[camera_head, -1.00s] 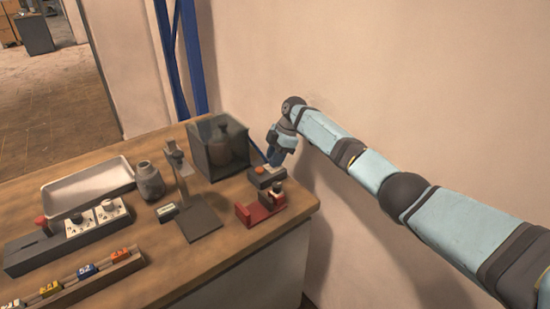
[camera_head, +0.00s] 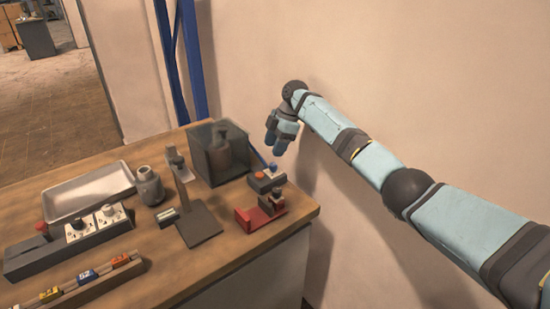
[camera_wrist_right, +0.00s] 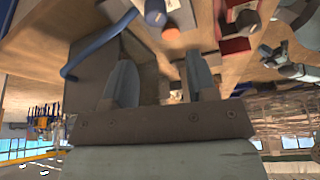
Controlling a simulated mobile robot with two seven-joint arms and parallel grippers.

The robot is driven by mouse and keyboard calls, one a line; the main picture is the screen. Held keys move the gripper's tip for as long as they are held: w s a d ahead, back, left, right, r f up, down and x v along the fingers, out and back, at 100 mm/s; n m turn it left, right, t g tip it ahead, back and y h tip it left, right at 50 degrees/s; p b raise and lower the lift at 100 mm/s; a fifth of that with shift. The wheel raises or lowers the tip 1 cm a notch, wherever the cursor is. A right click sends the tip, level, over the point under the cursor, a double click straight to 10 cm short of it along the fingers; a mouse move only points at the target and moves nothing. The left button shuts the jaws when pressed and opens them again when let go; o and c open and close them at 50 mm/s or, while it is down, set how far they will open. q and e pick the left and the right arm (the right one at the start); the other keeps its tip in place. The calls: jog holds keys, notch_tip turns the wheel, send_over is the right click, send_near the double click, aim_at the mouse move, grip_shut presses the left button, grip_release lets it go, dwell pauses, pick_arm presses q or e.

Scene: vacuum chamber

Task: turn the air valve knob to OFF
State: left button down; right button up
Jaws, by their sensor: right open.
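A small dark grey box (camera_head: 266,185) with an orange button (camera_head: 260,176) stands near the right end of the bench. A small blue knob (camera_head: 272,168), which looks like the air valve knob, sits at its back; its pointing direction is too small to read. The knob also shows in the right wrist view (camera_wrist_right: 155,14), with a blue hose (camera_wrist_right: 98,45) nearby. My right gripper (camera_head: 277,147) is above and behind the knob, apart from it. In the wrist view its two fingers (camera_wrist_right: 160,82) are spread with nothing between them. My left gripper is out of view.
A clear dark chamber (camera_head: 218,155) holding a bottle stands left of the box. A red stand (camera_head: 260,214) is in front. The wall is close behind my arm.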

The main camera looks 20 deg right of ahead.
aim_at(275, 164)
notch_tip(275, 164, up, 13)
jog(key=shift+r, duration=0.2)
dwell(0.4)
